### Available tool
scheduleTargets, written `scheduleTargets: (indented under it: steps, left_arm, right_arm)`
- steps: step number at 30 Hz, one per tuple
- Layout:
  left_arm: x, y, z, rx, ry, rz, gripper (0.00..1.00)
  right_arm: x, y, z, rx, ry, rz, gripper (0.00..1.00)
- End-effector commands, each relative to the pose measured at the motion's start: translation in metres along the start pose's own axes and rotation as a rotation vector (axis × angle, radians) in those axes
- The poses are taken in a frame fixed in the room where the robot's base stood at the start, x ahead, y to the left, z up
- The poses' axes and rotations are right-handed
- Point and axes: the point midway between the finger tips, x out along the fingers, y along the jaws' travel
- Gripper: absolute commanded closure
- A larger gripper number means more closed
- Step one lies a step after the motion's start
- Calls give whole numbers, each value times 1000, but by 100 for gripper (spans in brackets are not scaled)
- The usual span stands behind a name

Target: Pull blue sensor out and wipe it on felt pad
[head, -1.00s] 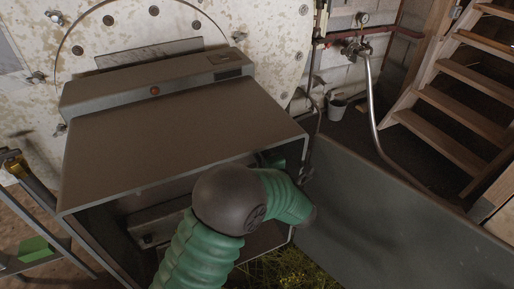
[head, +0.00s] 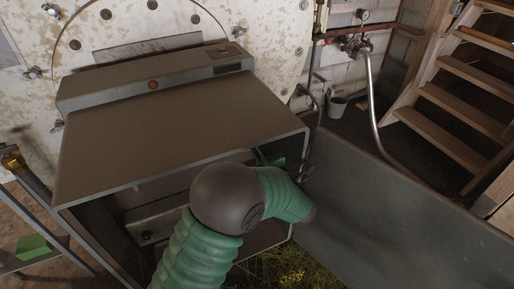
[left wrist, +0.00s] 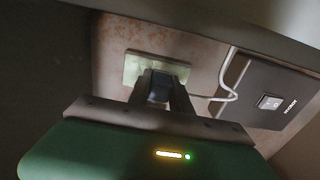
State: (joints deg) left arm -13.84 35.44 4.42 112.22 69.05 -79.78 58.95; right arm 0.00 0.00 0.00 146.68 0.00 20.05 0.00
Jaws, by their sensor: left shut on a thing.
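In the left wrist view my left gripper (left wrist: 160,98) is shut on a small dark blue block, which I take as the blue sensor (left wrist: 158,85). The sensor is in front of a pale yellow-green plate (left wrist: 132,68) on a stained wall. I cannot tell whether it touches the plate. In the head view my green left arm reaches into the open grey cabinet (head: 180,125), and its gripper is hidden inside. I cannot identify the felt pad for certain; a flat green piece (head: 36,247) lies on a rack at lower left. My right gripper is out of view.
A black switch box (left wrist: 268,104) with a white cable (left wrist: 228,82) is right of the gripper. The cabinet's open door (head: 400,205) spreads to the right. Cut herbs (head: 285,268) lie below the cabinet. Wooden stairs (head: 465,100) stand at far right.

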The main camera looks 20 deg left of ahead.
Motion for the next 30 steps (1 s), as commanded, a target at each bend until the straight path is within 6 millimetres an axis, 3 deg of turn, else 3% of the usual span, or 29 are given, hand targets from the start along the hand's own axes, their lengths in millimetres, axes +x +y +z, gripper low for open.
scheduleTargets:
  steps: [13,20,30]
  left_arm:
    - [2,32,-2,-3,6,7,100]
    - [-1,33,-2,-3,5,6,100]
    - [-27,31,0,-1,1,4,100]
  right_arm:
    - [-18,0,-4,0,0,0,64]
    - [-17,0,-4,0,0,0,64]
    - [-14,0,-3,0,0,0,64]
